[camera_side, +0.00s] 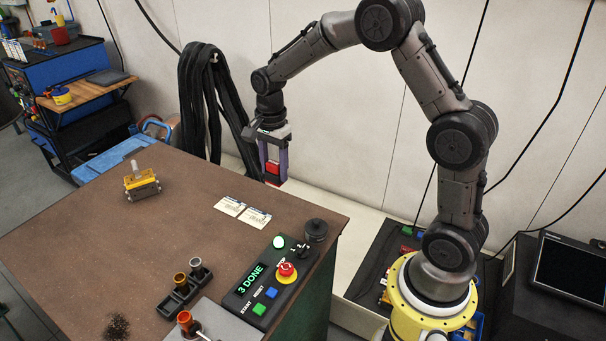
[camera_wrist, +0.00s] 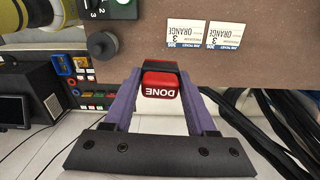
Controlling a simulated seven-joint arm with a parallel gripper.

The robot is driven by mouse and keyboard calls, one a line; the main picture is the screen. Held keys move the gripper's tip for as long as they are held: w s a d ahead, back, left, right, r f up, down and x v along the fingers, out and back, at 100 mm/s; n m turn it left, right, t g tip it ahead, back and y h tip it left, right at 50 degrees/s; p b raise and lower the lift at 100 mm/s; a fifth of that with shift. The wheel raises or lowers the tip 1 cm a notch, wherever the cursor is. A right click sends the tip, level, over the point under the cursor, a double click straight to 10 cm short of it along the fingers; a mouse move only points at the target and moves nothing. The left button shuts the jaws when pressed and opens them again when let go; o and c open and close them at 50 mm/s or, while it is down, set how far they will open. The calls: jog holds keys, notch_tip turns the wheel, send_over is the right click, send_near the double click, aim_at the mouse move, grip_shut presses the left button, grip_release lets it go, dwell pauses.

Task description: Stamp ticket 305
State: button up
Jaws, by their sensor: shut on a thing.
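My gripper (camera_side: 272,172) is shut on a red stamp (camera_wrist: 161,84) with a black part at its far end and the word DONE on its red face. The stamp (camera_side: 272,167) is in the air by the far edge of the brown table. Two white job tickets lie side by side on the tabletop, a left one (camera_side: 230,206) and a right one (camera_side: 257,217). In the wrist view they are upside down, a left one (camera_wrist: 186,32) and a right one (camera_wrist: 223,35), both reading ORANGE and 3. The stamp is apart from both tickets.
A control box (camera_side: 262,284) with a "3 DONE" display and a red stop button stands at the table's right side. A black round knob (camera_side: 316,230) is at the corner. A yellow device (camera_side: 141,184) sits far left. The tabletop around the tickets is clear.

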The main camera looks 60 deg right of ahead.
jog(key=w+a+f, duration=0.3)
jog(key=w+f, duration=0.2)
jog(key=w, duration=0.1)
send_over(256, 217)
jog(key=shift+n, duration=0.3)
jog(key=shift+f, duration=3.4)
jog(key=shift+f, duration=0.6)
notch_tip(256, 217, up, 7)
